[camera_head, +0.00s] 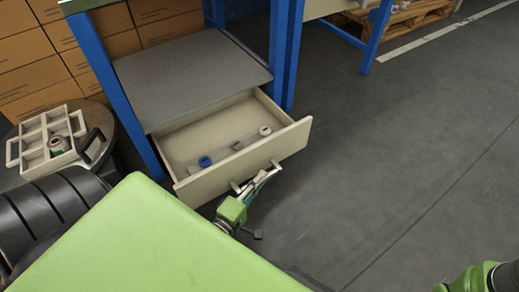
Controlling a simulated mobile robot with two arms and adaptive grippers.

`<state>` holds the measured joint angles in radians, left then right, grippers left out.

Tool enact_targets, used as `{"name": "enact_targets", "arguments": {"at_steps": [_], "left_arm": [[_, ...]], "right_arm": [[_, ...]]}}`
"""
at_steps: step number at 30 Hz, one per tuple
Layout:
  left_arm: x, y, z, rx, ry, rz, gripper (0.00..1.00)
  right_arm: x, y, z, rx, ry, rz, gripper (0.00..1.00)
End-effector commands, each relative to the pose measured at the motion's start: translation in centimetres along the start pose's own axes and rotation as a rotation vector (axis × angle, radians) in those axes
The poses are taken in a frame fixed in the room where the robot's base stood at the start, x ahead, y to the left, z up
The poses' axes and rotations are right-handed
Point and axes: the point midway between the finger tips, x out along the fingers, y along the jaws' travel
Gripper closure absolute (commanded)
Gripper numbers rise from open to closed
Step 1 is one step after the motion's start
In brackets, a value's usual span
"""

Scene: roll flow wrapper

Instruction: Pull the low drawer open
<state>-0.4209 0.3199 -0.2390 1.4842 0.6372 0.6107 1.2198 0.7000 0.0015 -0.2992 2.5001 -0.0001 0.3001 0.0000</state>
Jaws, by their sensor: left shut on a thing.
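The low drawer (248,161) is a beige box under a grey shelf, between blue posts. It stands pulled out, and its inside shows. Several small things lie in it, among them a blue one (205,161) and a pale round one (265,130). My left gripper (258,180) is at the bar handle on the drawer's front panel and is shut on it. The fingertips are small in the view. A green part of my right arm (470,278) shows at the bottom right corner; its gripper is out of view.
A beige divided tray (32,137) with a roll in it stands on a round stand at the left. Cardboard boxes (30,75) are stacked behind. A wooden pallet (405,18) lies at the top right. The grey floor on the right is clear.

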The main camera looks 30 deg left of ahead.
Motion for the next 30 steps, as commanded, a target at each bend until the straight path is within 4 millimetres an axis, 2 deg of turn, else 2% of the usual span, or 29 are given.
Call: {"name": "enact_targets", "arguments": {"at_steps": [6, 7, 9, 21, 26, 30], "left_arm": [[-0.1, -0.1, 0.0, 0.0, -0.001, -0.002, 1.0], [-0.1, -0.1, 0.0, 0.0, -0.001, -0.002, 0.87], [-0.1, -0.1, 0.0, 0.0, 0.0, -0.002, 0.72], [-0.4, -0.1, 0.0, 0.0, 0.0, -0.002, 0.72], [-2.3, -0.1, 0.0, 0.0, -0.001, -0.004, 0.72], [-4.6, -0.1, 0.0, 0.0, -0.001, -0.004, 0.72]], "right_arm": [[0.0, -0.1, 0.0, 0.002, 0.0, 0.0, 0.46], [0.0, -0.1, 0.0, 0.002, 0.0, 0.0, 0.46], [0.0, -0.1, 0.0, 0.002, 0.0, 0.0, 0.46], [0.0, 0.1, 0.1, 0.003, -0.002, 0.005, 0.46], [0.0, 0.0, 0.0, 0.002, -0.001, 0.003, 0.46], [0.0, 0.0, 0.0, 0.002, 0.0, 0.002, 0.46]]}}
